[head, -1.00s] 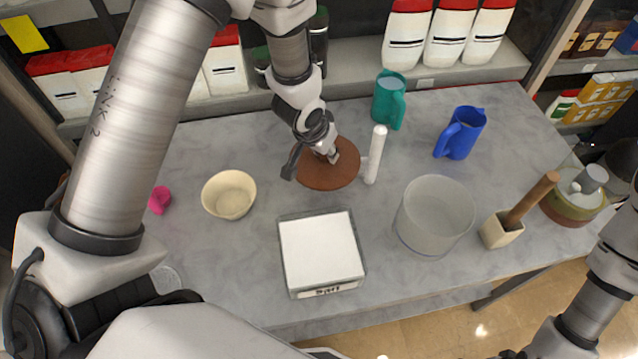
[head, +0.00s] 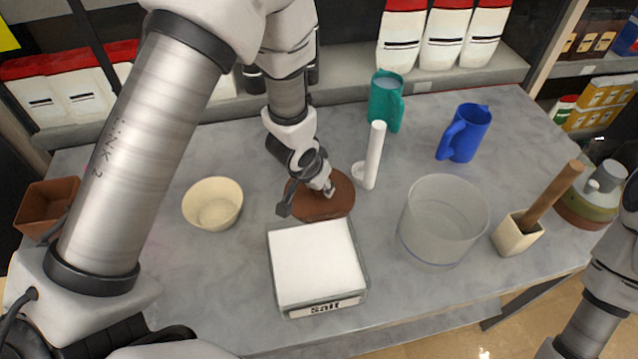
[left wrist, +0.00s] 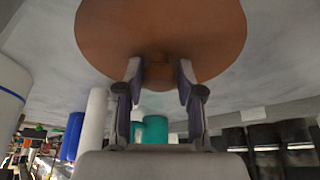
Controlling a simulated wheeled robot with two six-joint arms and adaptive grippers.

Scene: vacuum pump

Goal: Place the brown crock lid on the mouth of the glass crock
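The brown crock lid (head: 338,198) is a flat round disc in the head view, left of the white upright roll and behind the salt box. My left gripper (head: 329,190) is over its middle. Whether the lid clears the counter is hard to tell. The glass crock (head: 443,225) stands upright with its mouth open, to the right of the salt box. My right arm shows at the lower right; its gripper is out of view.
The white roll (head: 374,155), green mug (head: 385,102) and blue jug (head: 463,134) stand behind. A mortar with pestle (head: 518,235) is right of the crock; a cream bowl (head: 213,205) is at left.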

